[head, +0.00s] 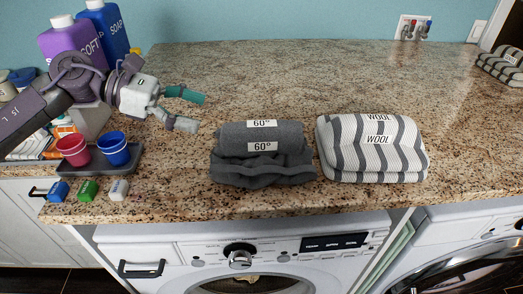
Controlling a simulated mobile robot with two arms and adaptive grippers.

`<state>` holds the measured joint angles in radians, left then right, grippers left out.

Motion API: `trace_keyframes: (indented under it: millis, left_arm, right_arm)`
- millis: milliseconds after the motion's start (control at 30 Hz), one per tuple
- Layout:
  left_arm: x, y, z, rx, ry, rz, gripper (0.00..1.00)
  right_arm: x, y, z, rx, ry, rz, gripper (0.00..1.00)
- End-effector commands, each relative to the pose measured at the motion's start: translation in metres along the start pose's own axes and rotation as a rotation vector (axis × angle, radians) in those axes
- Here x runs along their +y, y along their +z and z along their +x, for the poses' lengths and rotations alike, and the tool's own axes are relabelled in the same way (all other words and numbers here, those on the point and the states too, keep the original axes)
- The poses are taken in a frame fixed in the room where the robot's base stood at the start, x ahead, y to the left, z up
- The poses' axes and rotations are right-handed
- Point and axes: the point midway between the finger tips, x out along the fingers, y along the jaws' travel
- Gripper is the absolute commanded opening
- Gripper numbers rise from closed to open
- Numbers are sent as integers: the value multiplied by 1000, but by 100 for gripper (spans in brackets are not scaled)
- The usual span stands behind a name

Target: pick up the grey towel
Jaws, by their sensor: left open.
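The grey towels are two pieces on the granite counter. A rolled or folded grey towel (284,135) with 60° labels lies behind and against a looser, crumpled dark grey towel (265,171) in front. My left gripper (190,110) is open and empty, to the left of the grey towels and apart from them. Its two fingers point right, one teal and one grey. My right gripper is not in view.
A striped wool towel stack (375,165) lies just right of the grey towels. A dark tray (128,163) with red and blue cups, small coloured blocks (88,190) and bottles (72,38) stand left. The counter's back middle is clear.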

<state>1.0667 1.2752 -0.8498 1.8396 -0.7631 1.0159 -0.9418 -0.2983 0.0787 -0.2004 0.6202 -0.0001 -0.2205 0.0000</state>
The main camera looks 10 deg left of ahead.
Motion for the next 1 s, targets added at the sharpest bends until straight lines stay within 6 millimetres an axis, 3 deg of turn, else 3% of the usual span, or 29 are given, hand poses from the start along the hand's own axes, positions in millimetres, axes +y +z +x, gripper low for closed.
trace_keyframes:
  millis: [100, 300, 467, 700, 833, 1000]
  left_arm:
    - [-2, 6, 25, -1, -7, 0, 86]
    - [-1, 4, 56, -1, -4, 1, 86]
    - [-1, 4, 65, 0, -2, 1, 86]
    - [-1, 9, 95, -1, -5, 0, 86]
    - [-1, 6, 111, -1, -4, 1, 86]
    - [0, 2, 116, 0, -2, 1, 86]
  right_arm:
    - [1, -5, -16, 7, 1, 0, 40]
    - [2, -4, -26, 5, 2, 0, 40]
    - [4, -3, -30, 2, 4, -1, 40]
    - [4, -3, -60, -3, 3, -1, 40]
    - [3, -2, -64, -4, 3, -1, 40]
    - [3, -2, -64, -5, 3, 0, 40]
